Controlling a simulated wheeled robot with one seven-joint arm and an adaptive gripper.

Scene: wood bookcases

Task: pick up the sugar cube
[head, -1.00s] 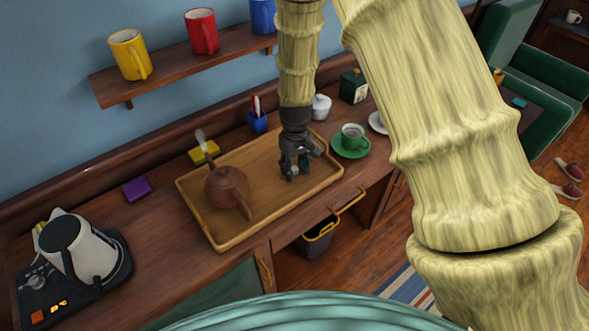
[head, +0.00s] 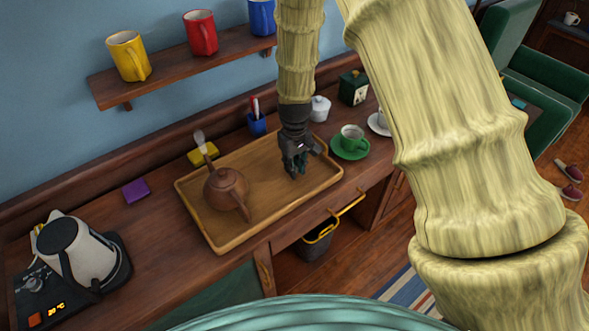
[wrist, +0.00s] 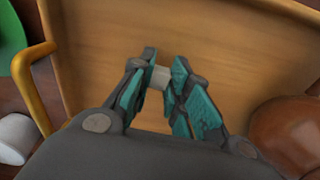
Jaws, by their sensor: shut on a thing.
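The sugar cube (wrist: 160,77) is a small white block between the fingertips of my gripper in the wrist view. My gripper (wrist: 163,80) is shut on it, with a teal-padded finger on each side. In the head view my gripper (head: 296,170) is over the right half of the wooden tray (head: 222,243). The cube cannot be made out in the head view; the fingers hide it. I cannot tell exactly how far above the tray it is.
A brown teapot (head: 224,188) stands on the tray's left half. A kettle (head: 82,255) is at the far left. The tray's right half is clear around my gripper.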

